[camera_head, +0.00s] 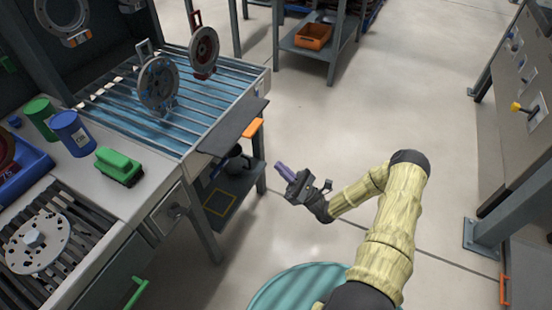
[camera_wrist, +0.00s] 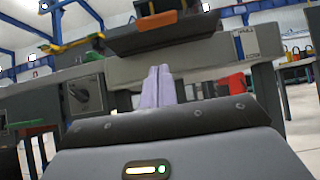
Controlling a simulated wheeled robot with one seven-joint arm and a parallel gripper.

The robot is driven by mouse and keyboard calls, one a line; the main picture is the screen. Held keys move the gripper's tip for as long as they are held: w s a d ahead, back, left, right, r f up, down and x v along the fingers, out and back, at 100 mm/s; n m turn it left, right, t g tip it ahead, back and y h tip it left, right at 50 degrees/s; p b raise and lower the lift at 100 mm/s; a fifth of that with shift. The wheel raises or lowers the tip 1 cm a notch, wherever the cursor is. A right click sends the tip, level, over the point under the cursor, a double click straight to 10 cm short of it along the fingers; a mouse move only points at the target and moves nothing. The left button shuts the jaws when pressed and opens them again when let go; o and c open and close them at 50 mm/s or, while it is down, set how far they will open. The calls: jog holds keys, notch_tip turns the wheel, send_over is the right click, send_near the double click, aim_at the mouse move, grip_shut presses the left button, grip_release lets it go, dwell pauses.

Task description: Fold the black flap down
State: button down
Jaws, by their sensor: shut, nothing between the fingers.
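The black flap (camera_head: 232,126) sticks out from the right edge of the slatted conveyor table, roughly level with its top. An orange handle (camera_head: 252,128) sits at its outer edge. In the wrist view my gripper (camera_wrist: 159,84) is shut and empty.
The slatted table (camera_head: 150,100) carries two round discs on stands. Blue and green cans (camera_head: 70,132) and a green block (camera_head: 119,166) stand on the near counter. A lower shelf (camera_head: 232,192) is under the flap. Open floor lies around my arm; a grey panel (camera_head: 515,100) stands at right.

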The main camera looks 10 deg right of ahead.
aim_at(250, 129)
jog(key=shift+s+d+r+x, duration=0.25)
jog(key=shift+r+x, duration=0.1)
jog(key=shift+x, duration=1.6)
jog(key=shift+s+d+r+x, duration=0.1)
jog(key=shift+d+r+x, duration=0.2)
jog(key=shift+x, duration=1.65)
jog(key=shift+s+d+r+x, duration=0.2)
jog(key=shift+r+x, duration=0.2)
jog(key=shift+x, duration=1.6)
jog(key=shift+r, duration=0.1)
